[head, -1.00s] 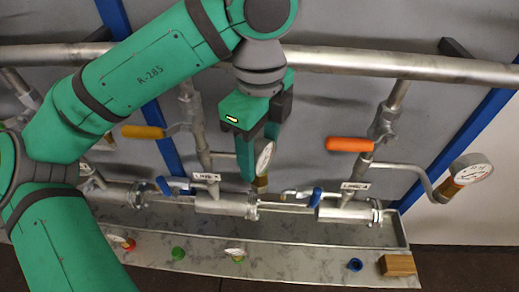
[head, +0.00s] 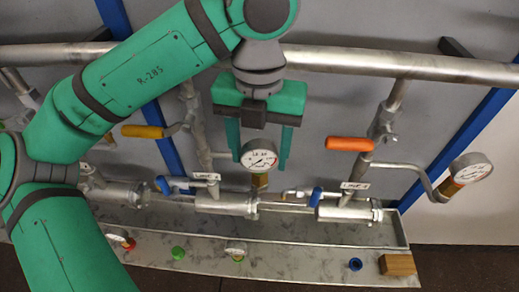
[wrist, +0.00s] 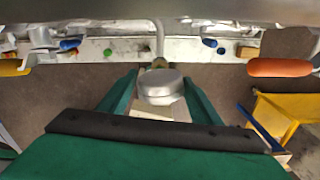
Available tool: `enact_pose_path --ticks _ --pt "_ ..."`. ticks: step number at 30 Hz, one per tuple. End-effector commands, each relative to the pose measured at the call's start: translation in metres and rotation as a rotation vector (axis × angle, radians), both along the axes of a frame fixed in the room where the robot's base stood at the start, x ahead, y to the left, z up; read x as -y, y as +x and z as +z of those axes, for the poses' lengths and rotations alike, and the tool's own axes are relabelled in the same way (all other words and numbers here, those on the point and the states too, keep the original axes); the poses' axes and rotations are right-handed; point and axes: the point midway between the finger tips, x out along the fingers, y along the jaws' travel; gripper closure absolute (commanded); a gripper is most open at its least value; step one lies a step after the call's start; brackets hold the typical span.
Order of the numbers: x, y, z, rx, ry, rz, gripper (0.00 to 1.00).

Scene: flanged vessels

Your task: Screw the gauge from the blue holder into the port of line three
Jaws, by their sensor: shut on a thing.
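A gauge (head: 259,156) with a white dial and a brass fitting (head: 260,181) below it is held upright between the fingers of my gripper (head: 259,150), in front of the middle pipe line. The dial faces the head camera. In the wrist view the gauge (wrist: 160,88) shows as a round grey body between both fingers. The side pipe (head: 223,155) of the middle line runs behind it. The port there is hidden, so I cannot tell how far the fitting is in. The blue holder (head: 355,264) on the tray ledge is empty. The line labels are too small to read surely.
The right line carries a gauge (head: 471,170) on a curved pipe. A green holder (head: 178,253) and a wooden block (head: 397,265) are on the ledge (head: 300,264).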

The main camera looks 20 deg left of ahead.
Motion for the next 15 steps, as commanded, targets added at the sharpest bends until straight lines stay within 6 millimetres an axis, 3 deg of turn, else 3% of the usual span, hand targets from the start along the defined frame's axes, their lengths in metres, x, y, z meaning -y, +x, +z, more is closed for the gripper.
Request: enact_pose_path --ticks 2,3,5,15 --pt "0.0007 -0.0003 -0.0002 -0.001 0.000 -0.051 0.95" --pt "0.0007 -0.0003 -0.0002 -0.001 0.000 -0.055 0.37" --pt "0.0007 -0.0003 -0.0002 -0.001 0.000 -0.052 0.22" --pt "0.0003 -0.0001 0.0011 0.000 0.000 -0.048 0.20"
